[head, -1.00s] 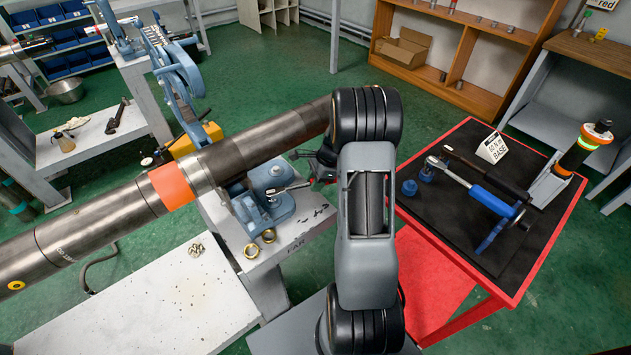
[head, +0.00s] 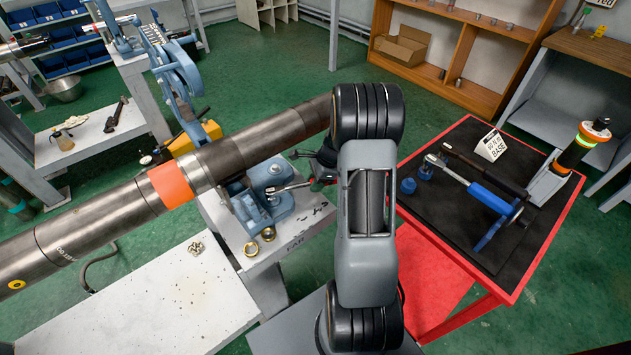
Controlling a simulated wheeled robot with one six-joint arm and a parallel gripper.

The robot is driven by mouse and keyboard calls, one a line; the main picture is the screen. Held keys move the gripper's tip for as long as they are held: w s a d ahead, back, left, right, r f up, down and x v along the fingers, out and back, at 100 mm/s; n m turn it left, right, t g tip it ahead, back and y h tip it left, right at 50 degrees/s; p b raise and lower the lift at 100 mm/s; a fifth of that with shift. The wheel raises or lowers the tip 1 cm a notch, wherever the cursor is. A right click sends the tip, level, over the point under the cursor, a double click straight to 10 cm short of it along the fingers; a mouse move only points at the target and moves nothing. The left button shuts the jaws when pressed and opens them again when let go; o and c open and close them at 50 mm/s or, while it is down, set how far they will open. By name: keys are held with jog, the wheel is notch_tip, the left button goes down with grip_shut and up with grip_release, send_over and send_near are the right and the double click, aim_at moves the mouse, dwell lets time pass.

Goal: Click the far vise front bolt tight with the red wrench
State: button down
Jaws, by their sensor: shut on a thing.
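The far vise (head: 279,176) is blue and stands on a pale bench under the long pipe (head: 220,161). Its front bolt lies under the tool head and I cannot make it out. A silver wrench shaft (head: 290,187) runs from the front of the vise to my gripper (head: 323,178). My gripper is shut on this wrench, just right of the vise. Whether the head is fully seated on the bolt cannot be told.
Brass rings (head: 260,240) lie on the bench front. A red cart (head: 545,240) at the right holds a blue-handled wrench (head: 490,197), a black-handled tool (head: 480,168) and a white sign (head: 491,145). A white-topped bench (head: 180,305) is front left. Green floor is open behind.

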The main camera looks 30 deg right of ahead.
jog(key=shift+s+f, duration=0.1)
jog(key=shift+s, duration=0.05)
jog(key=shift+w+d+n+g+p, duration=0.2)
jog(key=shift+w+n+g+p, duration=0.1)
jog(key=shift+w+n, duration=0.75)
jog(key=shift+w, duration=0.1)
jog(key=shift+r+p, duration=1.85)
jog(key=shift+r, duration=0.55)
